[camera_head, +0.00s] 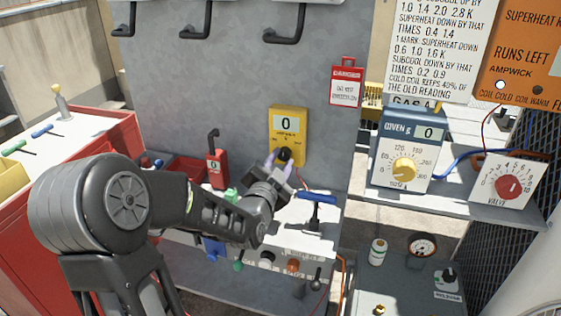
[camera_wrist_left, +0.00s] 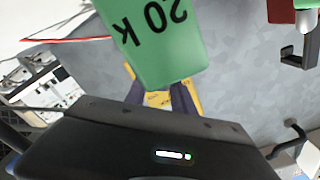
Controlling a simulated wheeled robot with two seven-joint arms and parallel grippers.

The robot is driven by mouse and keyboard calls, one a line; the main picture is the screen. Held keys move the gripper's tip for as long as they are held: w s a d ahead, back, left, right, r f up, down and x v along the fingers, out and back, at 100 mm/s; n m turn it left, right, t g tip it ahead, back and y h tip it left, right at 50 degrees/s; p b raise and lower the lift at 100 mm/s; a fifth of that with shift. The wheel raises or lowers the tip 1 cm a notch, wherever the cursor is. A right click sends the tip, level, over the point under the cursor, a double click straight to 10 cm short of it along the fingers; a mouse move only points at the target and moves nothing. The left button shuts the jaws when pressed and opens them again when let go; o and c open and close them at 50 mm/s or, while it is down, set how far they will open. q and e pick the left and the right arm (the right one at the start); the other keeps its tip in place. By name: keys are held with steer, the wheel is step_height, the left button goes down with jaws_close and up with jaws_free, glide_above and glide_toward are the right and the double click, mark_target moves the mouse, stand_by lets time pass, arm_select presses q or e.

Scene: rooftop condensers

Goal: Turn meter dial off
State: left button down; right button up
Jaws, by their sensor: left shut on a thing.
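The yellow meter (camera_head: 288,127) stands upright on the grey shelf against the grey panel, and its display reads 0. Its black dial (camera_head: 284,153) is low on its face. My left gripper (camera_head: 280,162) reaches the meter from the front, with its two fingers on either side of the dial, shut on it. In the left wrist view a part of the yellow meter (camera_wrist_left: 160,98) shows between the dark fingers, but the dial itself is hidden there. The dial's pointer setting is too small to read. My right gripper is not in view.
A red handheld device (camera_head: 216,168) stands left of the meter. A blue-handled valve (camera_head: 318,198) is to its right, close to my wrist. A blue gauge box (camera_head: 405,150) and a white valve box (camera_head: 505,180) stand further right. A green 20 K block (camera_wrist_left: 150,40) fills the upper wrist view.

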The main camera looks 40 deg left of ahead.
arm_select(q)
steer(key=shift+f+n+b, duration=0.2)
steer(key=shift+n+b, duration=0.5)
steer(key=shift+b, duration=0.5)
steer(key=n+b, duration=0.4)
steer(key=b, duration=0.1)
steer(key=shift+n, duration=0.4)
steer(key=n+b, duration=0.2)
steer(key=shift+b, duration=0.4)
steer(key=shift+r+n, duration=0.15)
steer(key=shift+n, duration=0.25)
steer(key=c, duration=1.1)
jaws_free()
steer(key=shift+o, duration=0.2)
